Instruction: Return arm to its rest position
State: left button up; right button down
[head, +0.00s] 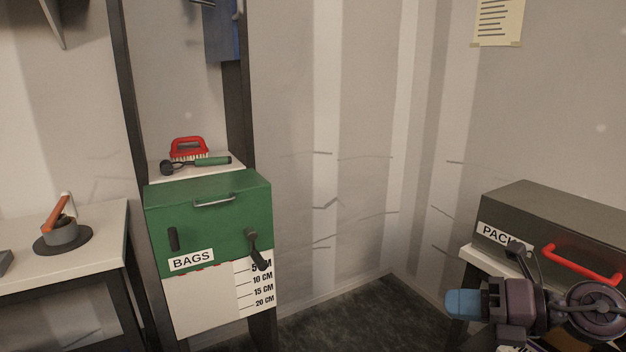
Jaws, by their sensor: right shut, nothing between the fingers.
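My right arm comes in at the lower right of the head view. Its gripper (463,303) has blue fingertips pointing left; it is shut and empty. It is in front of the dark box marked "PACK..." (544,222), whose label is partly hidden by my arm. I cannot tell how far apart the gripper and the box are. My left gripper is out of view.
The box has a red handle (582,263) and stands on a light-topped table (469,258). A green "BAGS" box (208,216) with a dark crank stands left of centre. A red brush (188,147) lies behind it. The middle floor (345,310) is clear.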

jog(key=s+d+f+m+t+h+p, duration=0.1)
jog(key=s+d+f+m+t+h, duration=0.25)
jog(key=f+m, duration=0.7)
jog(key=d+f+m+t+h+p, duration=0.25)
jog(key=f+m+t+h, duration=0.3)
jog(key=m, duration=0.95)
pick_arm(q)
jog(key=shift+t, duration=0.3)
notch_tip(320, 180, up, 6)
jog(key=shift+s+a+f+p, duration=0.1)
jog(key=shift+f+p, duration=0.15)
jog(key=shift+p, duration=0.6)
pick_arm(e)
jog(key=s+a+f+m+g+h, duration=0.1)
jog(key=s+f+m, duration=0.4)
jog(key=s, duration=0.5)
jog(key=s+a+f+m+g+h, duration=0.1)
jog(key=s+f+m+g+h, duration=0.2)
jog(key=s+f, duration=0.4)
jog(key=s+m+g, duration=0.1)
jog(key=s+m, duration=0.1)
jog(key=s, duration=0.1)
jog(key=shift+f, duration=0.35)
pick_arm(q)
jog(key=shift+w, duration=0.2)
pick_arm(e)
jog(key=shift+s, duration=0.15)
